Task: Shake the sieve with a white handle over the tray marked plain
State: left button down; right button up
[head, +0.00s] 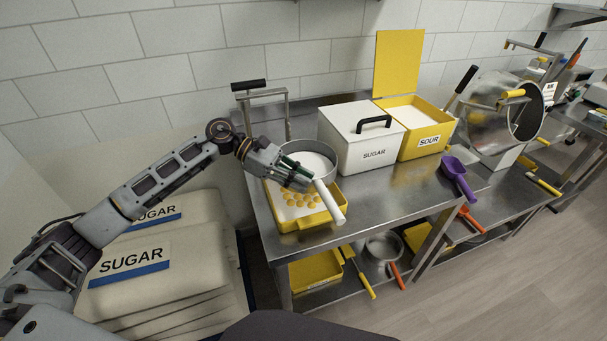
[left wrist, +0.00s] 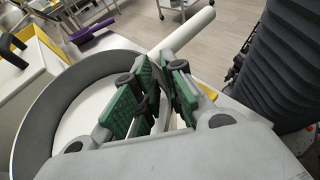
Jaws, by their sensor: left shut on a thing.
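The sieve (head: 327,172) has a grey round rim and a white handle (head: 330,203) pointing to the front right. White powder shows inside it. Several orange-yellow gummies lie on white in the tray. The sieve and gripper cover its back part; I see no "plain" marking. My right gripper is not in view.
A white lidded SUGAR bin (head: 345,145) and an open yellow SOUR bin (head: 413,149) stand right of the sieve. A metal stand (head: 287,108) rises behind it. A purple scoop (head: 457,178) lies to the right. The table front (head: 385,185) is clear. SUGAR sacks (head: 170,275) are stacked left.

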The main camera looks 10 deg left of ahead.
pick_arm(q)
jog(key=shift+a, duration=0.15)
jog(key=shift+s+a+f+b, duration=0.1)
jog(key=shift+s+a+b, duration=0.2)
jog(key=shift+a+b, duration=0.15)
jog(key=shift+s+a+b, duration=0.3)
jog(key=shift+s+a, duration=0.1)
jog(key=shift+a, duration=0.35)
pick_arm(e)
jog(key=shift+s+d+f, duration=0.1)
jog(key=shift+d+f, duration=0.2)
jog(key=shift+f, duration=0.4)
pick_arm(q)
jog(key=shift+w+d, duration=0.4)
jog(key=shift+d, duration=0.3)
jog(key=shift+w+d, duration=0.35)
jog(key=shift+d, duration=0.3)
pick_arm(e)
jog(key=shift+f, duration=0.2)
pick_arm(q)
jog(key=shift+s+a, duration=0.1)
